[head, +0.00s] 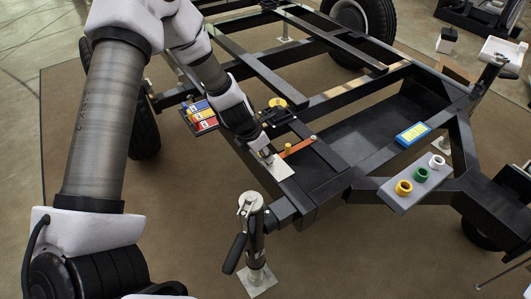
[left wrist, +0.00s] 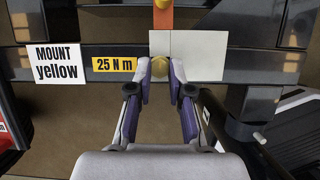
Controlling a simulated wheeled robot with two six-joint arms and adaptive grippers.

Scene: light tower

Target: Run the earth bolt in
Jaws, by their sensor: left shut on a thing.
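My left gripper (head: 268,158) reaches down to the near frame rail of the tower trailer, at a pale plate (head: 280,167). In the left wrist view its fingertips (left wrist: 160,70) close on a small brass-coloured round piece, seemingly the earth bolt (left wrist: 160,67), at the plate's lower left edge. I cannot tell how deep the bolt sits. The bolt is hidden by the gripper in the head view. An orange strip (head: 298,146) lies beside the plate and shows above it in the left wrist view (left wrist: 162,20). My right gripper is out of view.
Signs read "MOUNT yellow" (left wrist: 56,64) and "25 N m" (left wrist: 115,64). A jack post (head: 250,220) rises nearby. A grey plate (head: 397,198) holds yellow, green and white rings. A blue-and-yellow box (head: 413,134) lies on the frame.

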